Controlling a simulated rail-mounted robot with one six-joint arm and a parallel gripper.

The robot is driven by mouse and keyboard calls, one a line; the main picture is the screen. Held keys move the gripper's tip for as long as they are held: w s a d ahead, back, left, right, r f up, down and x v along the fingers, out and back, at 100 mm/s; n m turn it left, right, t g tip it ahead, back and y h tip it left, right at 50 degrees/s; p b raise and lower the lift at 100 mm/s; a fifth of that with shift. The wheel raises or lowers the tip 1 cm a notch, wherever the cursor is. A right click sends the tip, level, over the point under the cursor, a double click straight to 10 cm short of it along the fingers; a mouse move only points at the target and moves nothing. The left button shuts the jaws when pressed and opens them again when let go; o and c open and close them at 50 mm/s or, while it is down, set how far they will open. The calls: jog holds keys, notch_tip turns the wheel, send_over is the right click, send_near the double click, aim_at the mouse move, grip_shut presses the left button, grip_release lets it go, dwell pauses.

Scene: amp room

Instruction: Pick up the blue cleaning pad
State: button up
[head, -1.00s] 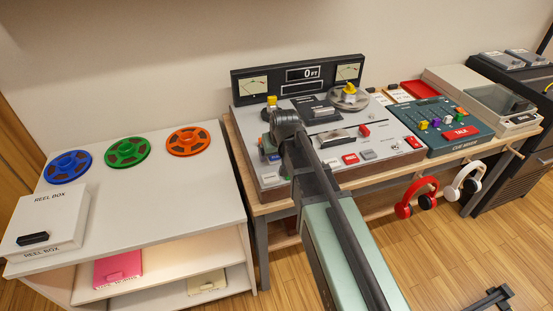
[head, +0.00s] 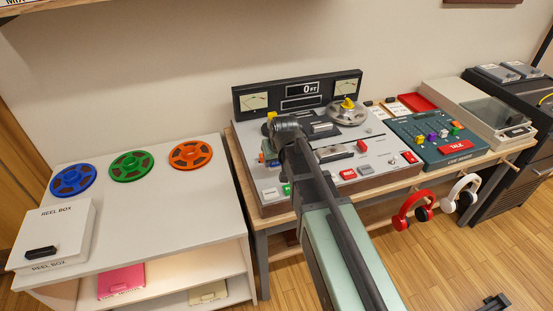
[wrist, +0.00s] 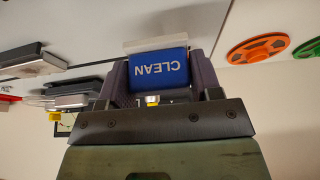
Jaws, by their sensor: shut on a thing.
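The blue cleaning pad (wrist: 158,69), marked CLEAN, sits between the two fingers of my gripper (wrist: 160,80) in the wrist view. My gripper is shut on it. A pale strip shows along the pad's far edge.
Left of the machine is a white table with blue (head: 73,180), green (head: 131,165) and orange (head: 190,155) reels and a reel box (head: 55,235). A teal cue mixer (head: 435,140) stands right. Red headphones (head: 413,210) hang below the bench edge.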

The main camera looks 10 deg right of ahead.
notch_tip(320, 180, up, 16)
jog(key=p, duration=1.3)
jog(key=shift+p, duration=0.4)
jog(key=shift+f, duration=0.1)
